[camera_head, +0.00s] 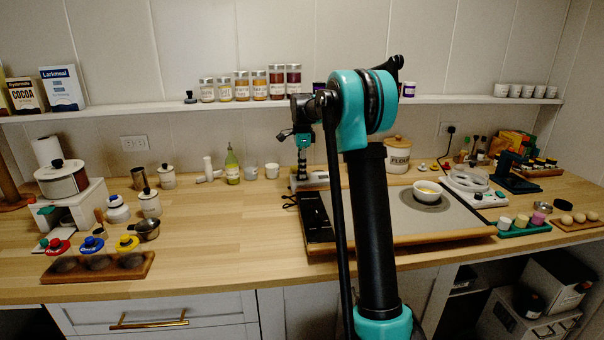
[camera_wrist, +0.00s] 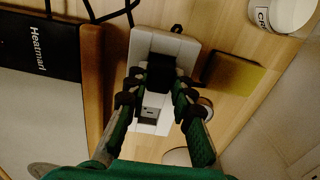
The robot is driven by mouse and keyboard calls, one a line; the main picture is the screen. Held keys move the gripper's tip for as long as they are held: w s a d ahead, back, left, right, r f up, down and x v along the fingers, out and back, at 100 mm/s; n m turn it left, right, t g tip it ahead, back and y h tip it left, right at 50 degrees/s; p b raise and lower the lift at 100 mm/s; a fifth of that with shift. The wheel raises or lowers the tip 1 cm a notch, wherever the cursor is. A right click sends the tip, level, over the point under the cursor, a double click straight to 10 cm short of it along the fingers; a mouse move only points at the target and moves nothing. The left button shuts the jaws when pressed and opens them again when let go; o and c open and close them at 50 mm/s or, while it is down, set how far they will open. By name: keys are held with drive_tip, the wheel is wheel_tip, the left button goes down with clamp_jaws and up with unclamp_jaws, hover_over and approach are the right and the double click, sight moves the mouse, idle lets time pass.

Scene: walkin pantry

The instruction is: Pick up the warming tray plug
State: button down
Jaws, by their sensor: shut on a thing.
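The black warming tray plug (camera_wrist: 161,70) shows in the wrist view between my fingertips, over a white socket block (camera_wrist: 145,45). I cannot tell whether it is seated in the block or just above it. My gripper (camera_wrist: 158,84) is shut on the plug, one finger on each side. In the head view my gripper (camera_head: 302,160) points down over the white block (camera_head: 312,180), behind the tray; the plug cannot be made out there.
A black cord (camera_wrist: 110,17) loops beside the block, near the tray's wooden edge (camera_wrist: 95,75). A yellowish sponge-like block (camera_wrist: 232,73) and a white labelled pot (camera_wrist: 280,14) stand close by. A white bowl (camera_head: 427,190) sits on the tray. Bare counter lies left of the tray.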

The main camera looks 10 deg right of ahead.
wheel_tip(320, 180, up, 24)
drive_tip(key=shift+r, duration=0.2)
idle(1.3)
idle(0.4)
